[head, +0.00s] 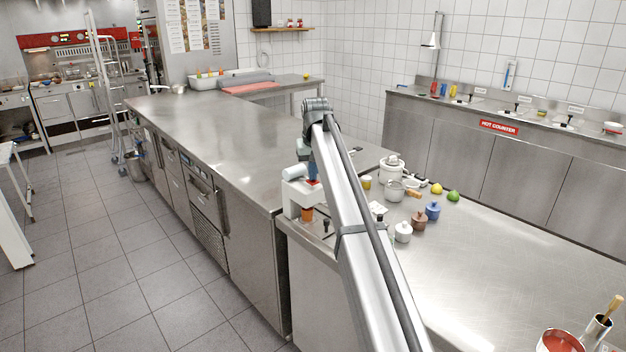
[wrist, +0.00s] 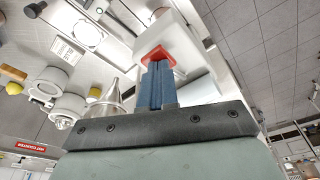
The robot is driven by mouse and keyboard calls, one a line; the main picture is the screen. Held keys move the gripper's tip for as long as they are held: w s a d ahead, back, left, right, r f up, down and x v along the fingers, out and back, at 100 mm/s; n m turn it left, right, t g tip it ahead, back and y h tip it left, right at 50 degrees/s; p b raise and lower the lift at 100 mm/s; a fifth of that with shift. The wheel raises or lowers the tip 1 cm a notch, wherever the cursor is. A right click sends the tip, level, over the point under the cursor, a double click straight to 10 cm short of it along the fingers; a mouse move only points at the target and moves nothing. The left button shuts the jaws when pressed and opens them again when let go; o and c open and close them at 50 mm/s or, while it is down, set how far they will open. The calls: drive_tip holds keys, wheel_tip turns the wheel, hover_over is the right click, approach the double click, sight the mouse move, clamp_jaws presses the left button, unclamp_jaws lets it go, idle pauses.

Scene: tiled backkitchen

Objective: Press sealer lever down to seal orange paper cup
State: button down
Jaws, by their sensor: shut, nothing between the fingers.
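The white sealer (head: 291,197) stands at the near left edge of the steel counter in the head view, partly covered by my arm. The orange paper cup (head: 307,214) sits upright low in the sealer. My gripper (wrist: 157,64) is shut and empty, its blue fingers together. In the wrist view the fingers point at the white sealer body (wrist: 178,38), with a red piece (wrist: 154,53) right at their tips. I cannot tell whether this red piece is part of the lever, or whether the tips touch it. The lever is otherwise not clearly visible.
A lemon (head: 436,188) and a lime (head: 453,196) lie beyond.

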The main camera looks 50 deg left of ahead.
drive_tip(key=shift+f, duration=0.6)
drive_tip(key=shift+a+r, duration=0.1)
drive_tip(key=shift+r, duration=0.1)
drive_tip(key=shift+w+a+v, duration=0.1)
drive_tip(key=shift+a+v, duration=0.1)
drive_tip(key=shift+v, duration=0.95)
drive_tip(key=shift+w+a+v, duration=0.15)
drive_tip(key=shift+a+v, duration=0.05)
drive_tip(key=shift+v, duration=0.9)
drive_tip(key=shift+r, duration=0.1)
